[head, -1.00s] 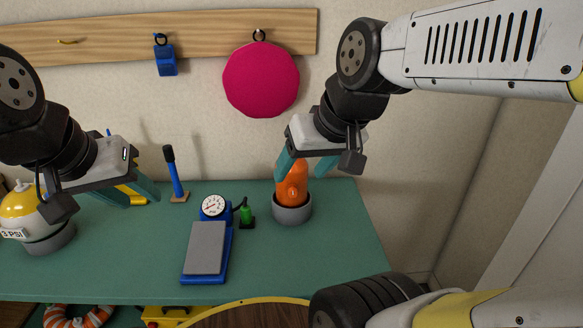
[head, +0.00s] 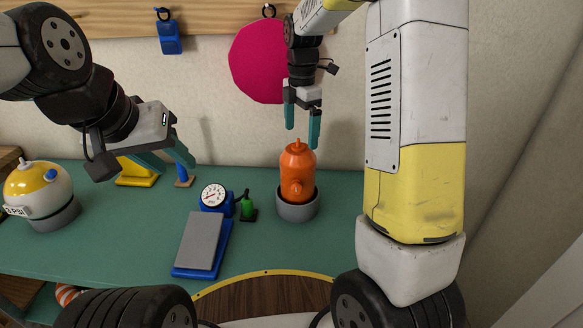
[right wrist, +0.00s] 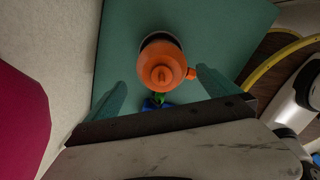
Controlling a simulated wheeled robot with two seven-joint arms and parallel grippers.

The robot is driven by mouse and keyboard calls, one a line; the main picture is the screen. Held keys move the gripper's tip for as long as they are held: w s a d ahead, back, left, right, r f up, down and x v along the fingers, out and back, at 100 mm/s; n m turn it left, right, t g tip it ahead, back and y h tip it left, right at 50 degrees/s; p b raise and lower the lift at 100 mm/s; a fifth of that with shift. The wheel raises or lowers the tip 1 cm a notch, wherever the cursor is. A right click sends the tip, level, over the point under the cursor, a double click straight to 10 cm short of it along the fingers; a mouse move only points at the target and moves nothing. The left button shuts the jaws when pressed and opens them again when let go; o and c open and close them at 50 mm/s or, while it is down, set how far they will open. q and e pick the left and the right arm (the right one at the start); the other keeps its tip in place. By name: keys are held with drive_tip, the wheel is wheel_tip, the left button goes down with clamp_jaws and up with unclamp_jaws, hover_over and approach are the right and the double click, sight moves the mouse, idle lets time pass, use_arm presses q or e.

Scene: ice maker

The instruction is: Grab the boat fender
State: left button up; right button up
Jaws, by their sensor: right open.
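An orange fender-like body (head: 299,172) with a knob on top and a small side nozzle stands upright in a grey ring holder (head: 298,210) on the green table. My right gripper (head: 302,122) is open and empty above it, fingers pointing down. In the right wrist view the orange body (right wrist: 161,66) shows from above, between and beyond the two teal fingers (right wrist: 162,90). A yellow-and-white round body (head: 38,188) marked PSI sits in another grey ring at the left. My left gripper (head: 168,160) is open and empty above the table's left part.
A blue scale with a grey plate (head: 201,240), a round gauge (head: 213,196) and a small green bottle (head: 247,208) stand left of the orange body. A pink disc (head: 258,62) and a blue item (head: 169,35) hang on the wall. A yellow stand (head: 136,174) is at the back left.

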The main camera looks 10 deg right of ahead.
sight(299, 146)
drive_tip(key=f, duration=0.7)
drive_tip(key=shift+s+a+f, duration=0.15)
drive_tip(key=shift+a+f, duration=0.1)
drive_tip(key=shift+f, duration=0.05)
drive_tip(key=shift+r, duration=0.1)
drive_tip(key=c, duration=1.7)
